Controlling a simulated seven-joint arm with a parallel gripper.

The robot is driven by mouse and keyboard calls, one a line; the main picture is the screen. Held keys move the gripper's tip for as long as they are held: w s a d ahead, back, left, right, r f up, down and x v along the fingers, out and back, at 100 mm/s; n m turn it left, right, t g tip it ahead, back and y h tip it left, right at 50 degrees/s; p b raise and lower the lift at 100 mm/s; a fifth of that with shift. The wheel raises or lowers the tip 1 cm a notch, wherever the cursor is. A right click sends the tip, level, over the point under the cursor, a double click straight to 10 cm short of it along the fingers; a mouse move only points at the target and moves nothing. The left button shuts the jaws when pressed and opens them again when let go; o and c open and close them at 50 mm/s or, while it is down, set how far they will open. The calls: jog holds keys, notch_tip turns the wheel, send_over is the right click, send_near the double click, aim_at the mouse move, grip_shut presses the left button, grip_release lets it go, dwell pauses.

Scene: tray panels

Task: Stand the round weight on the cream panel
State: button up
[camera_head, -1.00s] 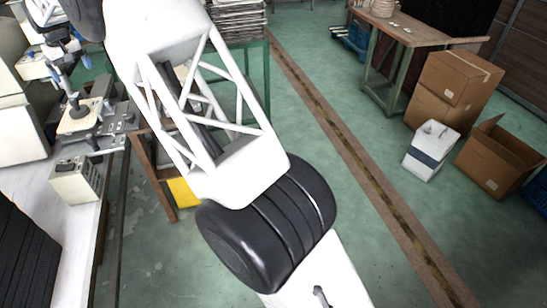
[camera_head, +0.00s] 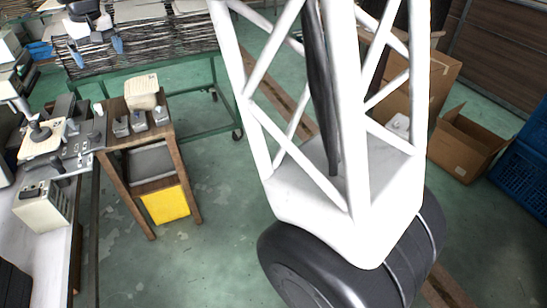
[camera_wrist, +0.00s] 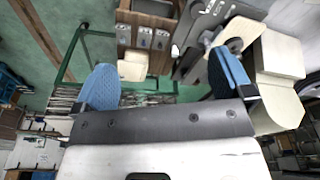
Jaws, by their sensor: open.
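The cream panel (camera_head: 28,149) lies on the bench at the left in the head view. A small dark round piece with a narrow top (camera_head: 39,131), which looks like the round weight, stands on it and appears upright. In the wrist view the cream panel (camera_wrist: 242,30) is at the upper right, with the dark piece (camera_wrist: 206,40) at its edge, partly behind a finger. My gripper (camera_head: 99,47) is at the upper left of the head view, apart from the panel. Its two blue fingers are wide apart with nothing between them, as in the wrist view (camera_wrist: 165,82).
A grey panel (camera_head: 84,149) with small fittings lies beside the cream one. A brown side table (camera_head: 138,150) carries a cream box (camera_head: 142,91) and small grey pieces. A rack of stacked wire (camera_head: 170,40) stands behind. Cardboard boxes (camera_head: 466,143) are at the right.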

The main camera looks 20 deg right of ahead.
jog(key=s+d+m, duration=0.3)
jog(key=s+d, duration=1.7)
jog(key=s, duration=0.4)
jog(key=s+d+f, duration=0.3)
jog(key=s, duration=0.5)
jog(key=s+d+f+m, duration=0.1)
jog(key=s+d+f, duration=0.2)
jog(key=s, duration=0.4)
jog(key=s+d+f+m+t, duration=0.1)
jog(key=s+d+f, duration=0.2)
jog(key=s, duration=0.5)
jog(key=shift+s+d+f+h, duration=0.3)
jog(key=shift+s+f+h, duration=0.1)
jog(key=shift+f, duration=0.1)
